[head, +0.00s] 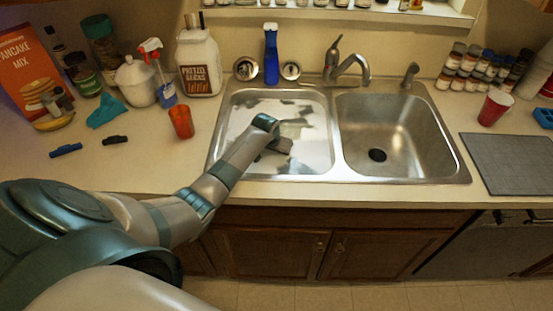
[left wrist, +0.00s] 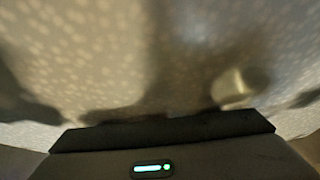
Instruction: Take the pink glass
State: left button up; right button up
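No clearly pink glass shows. An orange-red translucent glass (head: 181,122) stands upright on the counter left of the sink, and a red cup (head: 495,108) stands at the far right. My left arm reaches over the left basin (head: 240,150), and my left gripper (head: 284,146) is over that basin, to the right of the orange-red glass and apart from it. The gripper's fingers are too small and dark to read. The left wrist view shows only a blurred speckled surface with shadows above a dark bar, and no glass that I can make out. My right gripper is not in view.
The right basin (head: 405,125) is empty.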

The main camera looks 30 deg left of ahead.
pick_arm(q)
jog(key=shift+c, duration=1.3)
jog(key=shift+r, duration=0.1)
jog(key=shift+w+r+b, duration=0.1)
jog(key=shift+r+b, duration=0.2)
jog(key=shift+r, duration=0.3)
notch_tip(320, 180, up, 2)
jog(key=shift+r+b, duration=0.2)
jog(key=shift+b, duration=0.3)
jog(key=s+d+r+b, duration=0.2)
jog(key=d+r, duration=0.5)
jog(key=d, duration=0.4)
jog(key=shift+d+b, duration=0.25)
jog(key=shift+b, duration=0.15)
jog(key=shift+s+r, duration=0.1)
